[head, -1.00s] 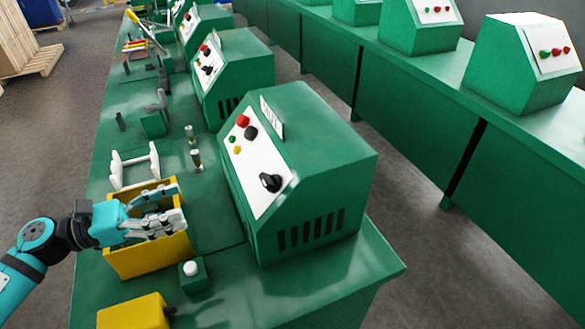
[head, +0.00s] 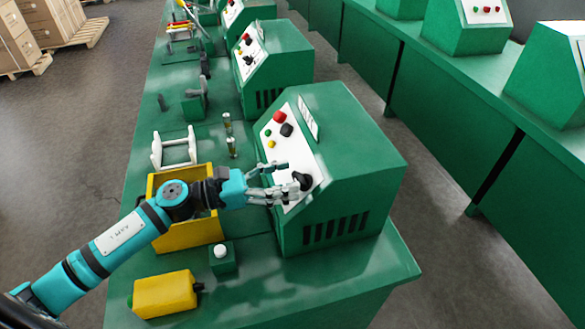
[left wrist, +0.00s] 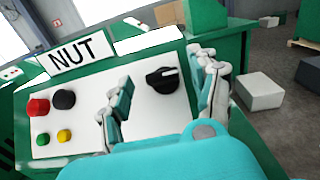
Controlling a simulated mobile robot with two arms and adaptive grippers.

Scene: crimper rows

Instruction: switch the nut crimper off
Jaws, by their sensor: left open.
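The nut crimper (head: 345,150) is a green box with a sloped white panel on the near bench. In the left wrist view its label reads NUT (left wrist: 80,55). The panel carries a black rotary knob (left wrist: 162,79), a red button (left wrist: 38,107), a black button (left wrist: 63,99), and small green and yellow buttons. My left gripper (head: 282,182) is open at the panel, close to the knob (head: 303,181). In the left wrist view its fingers (left wrist: 160,100) lie on either side of the knob; whether they touch it I cannot tell. My right gripper is not in view.
A yellow open box (head: 190,235) stands under my left arm. A yellow block (head: 165,294), a green box with a white button (head: 222,258) and a white stand (head: 174,149) are nearby on the bench (head: 300,285). More green machines stand in rows behind and at right.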

